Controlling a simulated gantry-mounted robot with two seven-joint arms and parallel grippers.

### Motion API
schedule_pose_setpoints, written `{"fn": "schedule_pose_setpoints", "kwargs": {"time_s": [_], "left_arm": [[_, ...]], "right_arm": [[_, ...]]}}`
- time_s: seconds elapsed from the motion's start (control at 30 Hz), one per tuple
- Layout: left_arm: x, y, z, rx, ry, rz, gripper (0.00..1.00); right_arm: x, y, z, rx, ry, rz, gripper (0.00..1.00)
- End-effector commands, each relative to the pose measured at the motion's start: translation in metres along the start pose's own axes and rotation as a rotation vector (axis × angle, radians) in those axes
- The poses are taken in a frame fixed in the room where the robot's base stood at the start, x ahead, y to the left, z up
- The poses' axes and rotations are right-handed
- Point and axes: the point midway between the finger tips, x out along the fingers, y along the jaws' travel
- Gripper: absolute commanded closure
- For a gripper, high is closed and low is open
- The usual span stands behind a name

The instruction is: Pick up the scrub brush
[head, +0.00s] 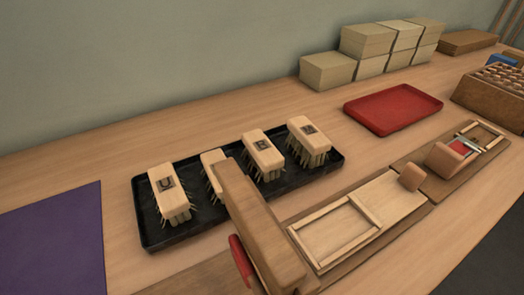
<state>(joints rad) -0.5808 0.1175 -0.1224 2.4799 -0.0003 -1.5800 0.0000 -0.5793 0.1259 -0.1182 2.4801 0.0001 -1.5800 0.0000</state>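Several wooden-backed brushes stand bristles down on a black tray (203,237). The leftmost brush (167,186) has a dark U-like mark on its top. A second brush (211,167) is partly hidden by a tall wooden piece. A third brush (263,157) and a fourth brush (309,140) toward the right carry dark square marks too small to read. I cannot tell which one is the scrub brush. Neither of my grippers shows in the head view.
A tall wooden piece (258,215) with a red part at its side rises in front of the tray. Wooden fixtures (340,230) run along the front right. A red tray (393,108), pale stacked blocks (367,45) and a purple mat (55,240) lie around. Bare table lies between mat and black tray.

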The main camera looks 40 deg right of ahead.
Motion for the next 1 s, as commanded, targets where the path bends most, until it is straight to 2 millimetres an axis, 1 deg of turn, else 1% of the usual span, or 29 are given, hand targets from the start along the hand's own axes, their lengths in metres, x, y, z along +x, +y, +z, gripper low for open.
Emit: {"fn": "schedule_pose_setpoints", "kwargs": {"time_s": [0.47, 0.5, 0.73, 1.0], "left_arm": [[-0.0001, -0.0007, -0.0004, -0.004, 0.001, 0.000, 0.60], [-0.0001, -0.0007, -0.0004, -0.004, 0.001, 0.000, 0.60], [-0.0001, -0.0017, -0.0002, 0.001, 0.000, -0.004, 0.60], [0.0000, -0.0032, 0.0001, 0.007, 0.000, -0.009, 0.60]], "right_arm": [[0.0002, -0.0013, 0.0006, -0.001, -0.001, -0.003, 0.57], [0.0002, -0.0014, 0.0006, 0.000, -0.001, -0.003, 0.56], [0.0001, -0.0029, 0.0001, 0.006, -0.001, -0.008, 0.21], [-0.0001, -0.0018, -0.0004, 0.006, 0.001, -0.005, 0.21]]}}
